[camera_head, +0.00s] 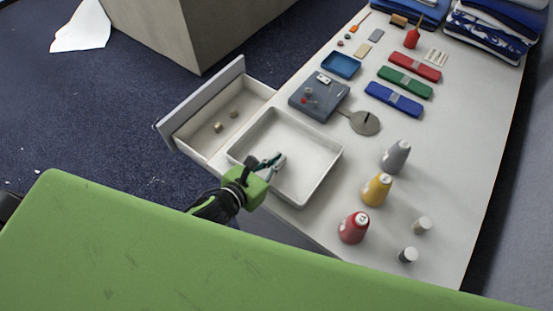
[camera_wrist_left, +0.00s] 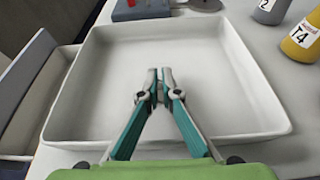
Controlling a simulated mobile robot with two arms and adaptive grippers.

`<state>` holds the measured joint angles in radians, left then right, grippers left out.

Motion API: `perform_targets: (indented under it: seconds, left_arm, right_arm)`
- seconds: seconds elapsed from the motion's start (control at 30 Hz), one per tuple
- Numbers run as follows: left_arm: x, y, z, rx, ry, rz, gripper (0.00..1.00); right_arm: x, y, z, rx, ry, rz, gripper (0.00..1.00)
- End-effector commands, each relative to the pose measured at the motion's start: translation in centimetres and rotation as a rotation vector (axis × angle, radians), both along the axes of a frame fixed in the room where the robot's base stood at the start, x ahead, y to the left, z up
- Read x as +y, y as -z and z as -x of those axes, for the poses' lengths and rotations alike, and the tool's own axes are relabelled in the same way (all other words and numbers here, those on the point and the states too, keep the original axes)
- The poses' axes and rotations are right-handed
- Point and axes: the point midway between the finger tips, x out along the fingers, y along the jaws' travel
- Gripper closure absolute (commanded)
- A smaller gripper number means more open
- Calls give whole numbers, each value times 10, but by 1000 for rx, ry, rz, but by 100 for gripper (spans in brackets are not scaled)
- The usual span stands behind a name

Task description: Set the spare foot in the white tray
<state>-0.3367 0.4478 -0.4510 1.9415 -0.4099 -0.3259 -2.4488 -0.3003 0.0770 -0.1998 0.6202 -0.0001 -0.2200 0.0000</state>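The white tray (camera_head: 330,150) lies on the table beside the open drawer, and fills much of the left wrist view (camera_wrist_left: 262,92). My left gripper (camera_head: 274,161) is over the tray's near left part. In the left wrist view its two fingertips (camera_wrist_left: 160,76) are close together with a narrow gap. I see nothing clearly held between them. No spare foot can be made out for certain. The visible tray floor looks empty, though the fingers cover part of it. My right gripper is not in view.
The open drawer (camera_head: 196,137) holds small tan pieces (camera_head: 219,127). A grey-blue box (camera_head: 318,97) and a blue tray (camera_head: 341,65) stand beyond the white tray.

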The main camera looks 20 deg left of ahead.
Motion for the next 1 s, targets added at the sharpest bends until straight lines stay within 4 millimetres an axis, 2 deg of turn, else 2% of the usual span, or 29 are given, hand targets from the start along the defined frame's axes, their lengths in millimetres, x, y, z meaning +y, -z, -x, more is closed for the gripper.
perform_targets:
  seconds: [0.03,0.07,0.1,0.5,0.67,1.0]
  left_arm:
    - [0,1,0,0,0,0,88]
    - [0,1,0,0,0,0,80]
    - [0,1,0,0,0,0,79]
    - [1,-3,3,1,0,-1,79]
    - [8,-9,22,2,2,-2,79]
    - [28,-34,78,3,1,-1,79]
  right_arm:
    - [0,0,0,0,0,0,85]
    - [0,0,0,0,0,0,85]
    - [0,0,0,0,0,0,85]
    - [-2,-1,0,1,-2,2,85]
    - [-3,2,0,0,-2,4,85]
    - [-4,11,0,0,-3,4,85]
